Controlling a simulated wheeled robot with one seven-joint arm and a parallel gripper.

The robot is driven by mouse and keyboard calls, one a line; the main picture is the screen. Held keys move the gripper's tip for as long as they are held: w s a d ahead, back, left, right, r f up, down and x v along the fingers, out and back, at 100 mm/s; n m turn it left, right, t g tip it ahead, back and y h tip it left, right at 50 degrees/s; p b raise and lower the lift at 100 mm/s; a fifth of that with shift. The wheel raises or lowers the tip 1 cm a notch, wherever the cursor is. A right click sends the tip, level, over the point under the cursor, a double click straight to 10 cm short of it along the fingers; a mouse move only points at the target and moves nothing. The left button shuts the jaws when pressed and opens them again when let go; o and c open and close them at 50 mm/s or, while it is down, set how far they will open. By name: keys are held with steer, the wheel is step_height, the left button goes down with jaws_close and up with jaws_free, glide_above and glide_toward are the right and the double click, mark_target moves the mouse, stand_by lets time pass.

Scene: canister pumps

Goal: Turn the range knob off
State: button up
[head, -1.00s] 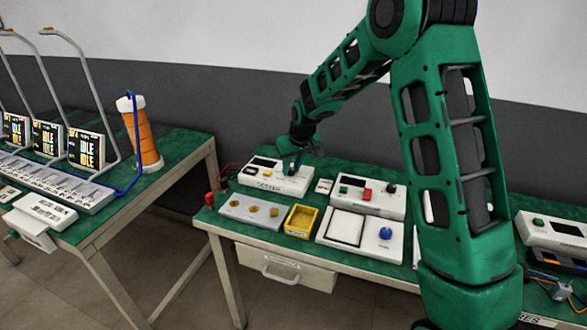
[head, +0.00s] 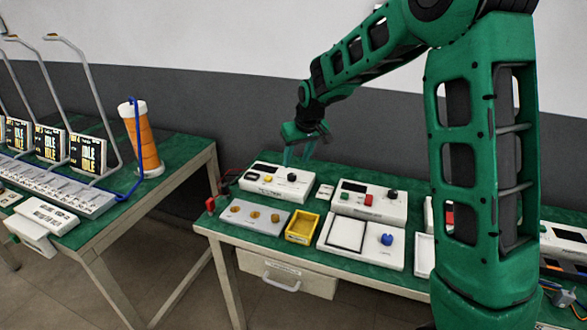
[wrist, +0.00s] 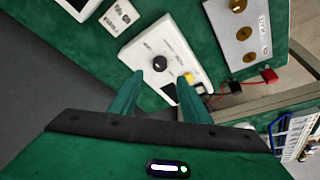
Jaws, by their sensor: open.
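The range knob appears to be the black round knob (head: 292,177) on a white meter box (head: 258,187) at the back left of the right-hand bench. In the wrist view, the black knob (wrist: 160,64) sits on the white panel (wrist: 140,48), just beyond and between my fingertips. Its pointer direction is too small to read. My gripper (head: 298,155) is open and empty, above the box and apart from the knob. It also shows in the wrist view (wrist: 160,78) with two green fingers spread. A yellow part (head: 267,180) and a dark display are on the same box.
A grey plate with brass discs (head: 255,216), a yellow tray (head: 303,227) and a box with a blue knob (head: 387,240) stand in front. Another white box with a black knob (head: 392,195) stands to the right. Red connectors (head: 211,204) lie at the bench's left edge.

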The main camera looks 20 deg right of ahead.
steer(key=v, duration=0.2)
steer(key=shift+s+r, duration=0.15)
steer(key=shift+r, duration=0.1)
